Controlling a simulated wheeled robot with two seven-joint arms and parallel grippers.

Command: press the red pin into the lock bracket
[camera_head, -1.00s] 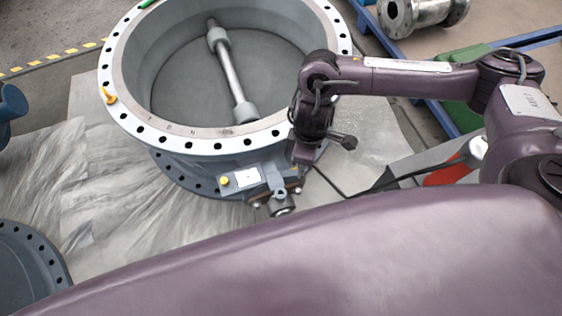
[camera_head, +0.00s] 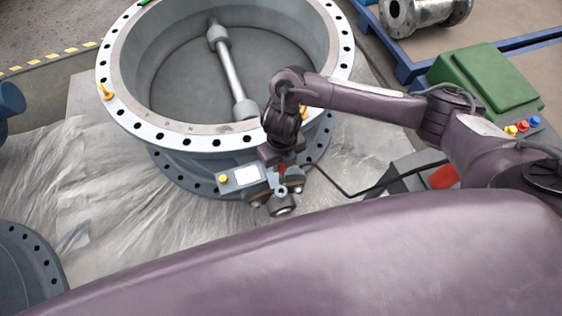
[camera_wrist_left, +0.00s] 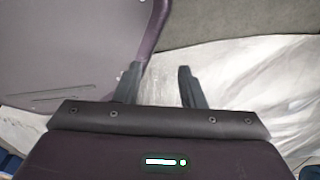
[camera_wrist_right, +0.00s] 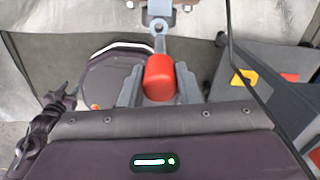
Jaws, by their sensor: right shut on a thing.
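My right gripper (camera_head: 281,169) is at the front of the valve, just above the lock bracket (camera_head: 281,191). In the right wrist view its fingers (camera_wrist_right: 160,88) are shut on the red pin (camera_wrist_right: 159,74), one on each side. A grey metal eye of the bracket (camera_wrist_right: 159,26) shows just beyond the pin. I cannot tell whether the pin's tip has entered the bracket. My left gripper (camera_wrist_left: 161,85) shows only in the left wrist view; its fingers are apart and empty.
The large grey valve body (camera_head: 238,142) with a white bolt-holed flange stands beside the right arm. A black cable (camera_head: 345,192) runs to the right. A green box (camera_head: 486,80) and blue frame are at the right.

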